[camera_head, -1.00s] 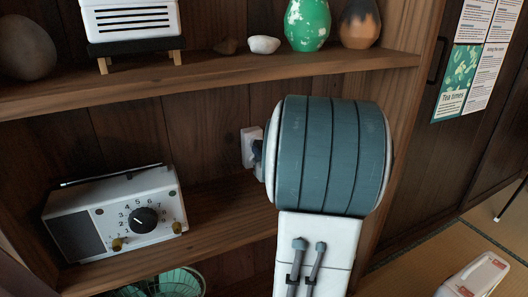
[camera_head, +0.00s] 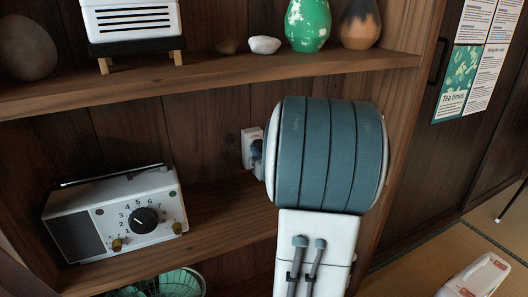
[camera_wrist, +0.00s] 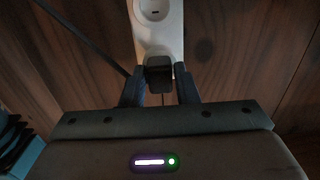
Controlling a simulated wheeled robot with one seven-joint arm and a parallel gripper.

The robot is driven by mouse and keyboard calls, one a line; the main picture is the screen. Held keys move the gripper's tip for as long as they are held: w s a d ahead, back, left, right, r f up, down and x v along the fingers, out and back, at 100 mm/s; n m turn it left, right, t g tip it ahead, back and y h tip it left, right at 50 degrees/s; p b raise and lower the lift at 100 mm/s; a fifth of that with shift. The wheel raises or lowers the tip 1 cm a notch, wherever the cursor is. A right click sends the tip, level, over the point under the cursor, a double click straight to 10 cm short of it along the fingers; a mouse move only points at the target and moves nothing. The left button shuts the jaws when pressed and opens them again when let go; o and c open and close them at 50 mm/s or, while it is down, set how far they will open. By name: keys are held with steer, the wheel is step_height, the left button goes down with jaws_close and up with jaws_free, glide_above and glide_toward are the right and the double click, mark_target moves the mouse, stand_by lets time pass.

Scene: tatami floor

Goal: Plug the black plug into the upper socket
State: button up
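A white socket plate (camera_wrist: 142,38) is on the wooden back wall; it also shows in the head view (camera_head: 247,146). In the wrist view a round, empty socket (camera_wrist: 154,9) is at the top of the plate. The black plug (camera_wrist: 159,75) is in front of the plate's lower part, with a thin cord below it. I cannot tell how deep it sits. My gripper (camera_wrist: 159,86) has one dark finger on each side of the plug. Whether the fingers press on it is unclear. In the head view my arm hides most of the gripper.
A white radio (camera_head: 115,215) stands on the lower shelf, left of the plate. The upper shelf (camera_head: 200,77) runs above the plate and holds a green vase (camera_head: 307,25) and a brown vase (camera_head: 360,25). A green wire basket (camera_head: 180,283) is below.

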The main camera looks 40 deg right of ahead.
steer(key=o, duration=0.3)
steer(key=b+v, duration=0.2)
steer(key=v, duration=1.1)
steer(key=shift+s+a+b, duration=0.2)
steer(key=shift+s+b, duration=0.1)
steer(key=shift+s, duration=0.05)
